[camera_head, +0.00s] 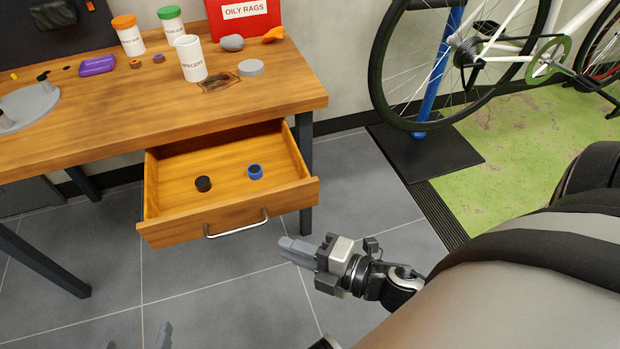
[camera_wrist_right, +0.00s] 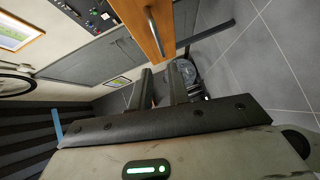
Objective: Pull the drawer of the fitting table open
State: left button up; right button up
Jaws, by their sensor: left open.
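The wooden fitting table (camera_head: 250,98) stands at the left in the head view. Its drawer (camera_head: 225,212) is pulled out toward me, with its inside showing. A metal bar handle (camera_head: 236,227) is on the drawer front; it also shows in the right wrist view (camera_wrist_right: 153,32). My right gripper (camera_head: 286,246) is right of and below the handle, apart from it. In the right wrist view its fingers (camera_wrist_right: 160,80) have a gap between them with nothing held. My left gripper (camera_head: 138,340) shows only its fingertips at the bottom edge, apart and empty.
In the drawer lie a black ring (camera_head: 203,184) and a blue ring (camera_head: 255,171). The tabletop holds a white spacers cup (camera_head: 190,60), bottles and a red oily rags box (camera_head: 243,20). A bicycle (camera_head: 480,60) on a stand is at the back right. Grey floor is clear below the drawer.

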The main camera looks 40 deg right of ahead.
jog(key=shift+v, duration=1.5)
jog(key=shift+r, duration=0.1)
notch_tip(320, 180, up, 7)
jog(key=w+d+m+t+h+p, duration=0.1)
jog(key=w+m+h+p, duration=0.25)
jog(key=m+p, duration=0.35)
pick_arm(q)
notch_tip(320, 180, up, 7)
jog(key=a+p, duration=0.1)
jog(key=p, duration=0.4)
jog(key=shift+s+a+r+y, duration=0.2)
jog(key=shift+s+a+y, duration=0.05)
jog(key=shift+a+y, duration=0.05)
pick_arm(e)
jog(key=s+a+r+m+g+h, duration=0.1)
jog(key=a+m+g, duration=0.3)
jog(key=m, duration=0.9)
jog(key=shift+s+a+r, duration=0.6)
jog(key=shift+s+r, duration=0.05)
jog(key=shift+s, duration=0.1)
jog(key=shift+g, duration=0.3)
